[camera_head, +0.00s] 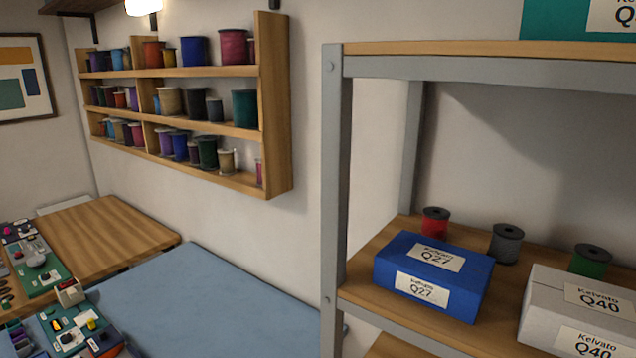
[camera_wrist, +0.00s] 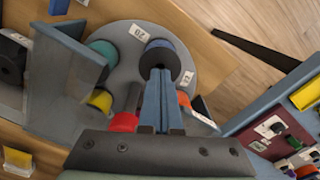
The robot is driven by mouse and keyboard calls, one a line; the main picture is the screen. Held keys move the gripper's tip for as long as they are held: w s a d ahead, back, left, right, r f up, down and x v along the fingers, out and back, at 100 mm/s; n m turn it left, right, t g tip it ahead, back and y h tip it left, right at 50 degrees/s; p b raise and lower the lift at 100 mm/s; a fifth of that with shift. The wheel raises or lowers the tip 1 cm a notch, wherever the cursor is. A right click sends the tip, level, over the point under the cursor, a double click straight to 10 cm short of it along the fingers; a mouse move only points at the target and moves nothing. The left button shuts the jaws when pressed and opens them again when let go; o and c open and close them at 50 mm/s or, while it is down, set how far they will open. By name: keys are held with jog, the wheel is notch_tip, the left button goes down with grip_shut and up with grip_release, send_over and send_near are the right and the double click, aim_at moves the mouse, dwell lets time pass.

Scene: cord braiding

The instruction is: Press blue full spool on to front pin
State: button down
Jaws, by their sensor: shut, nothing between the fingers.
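In the wrist view a blue spool (camera_wrist: 161,53) with a dark end face sits on a round grey disc (camera_wrist: 200,54). My gripper (camera_wrist: 161,75) is shut with nothing between its blue-grey fingers. Its fingertips overlap the spool's near face in the picture; I cannot tell whether they touch it. Any pin under the spool is hidden, so how far down it sits cannot be told. The head view does not show my gripper or this disc.
Teal (camera_wrist: 103,49), yellow (camera_wrist: 101,100), red (camera_wrist: 124,122) and orange (camera_wrist: 183,99) spools or parts surround the fingers. A grey upright plate (camera_wrist: 78,58) stands left. In the head view, a metal shelf (camera_head: 333,170) holds boxes and spools; a blue tabletop (camera_head: 225,305) is mostly clear.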

jog(key=shift+f+b, duration=0.8)
jog(key=shift+f, duration=0.35)
dwell(0.4)
notch_tip(320, 180, up, 8)
jog(key=p, duration=0.8)
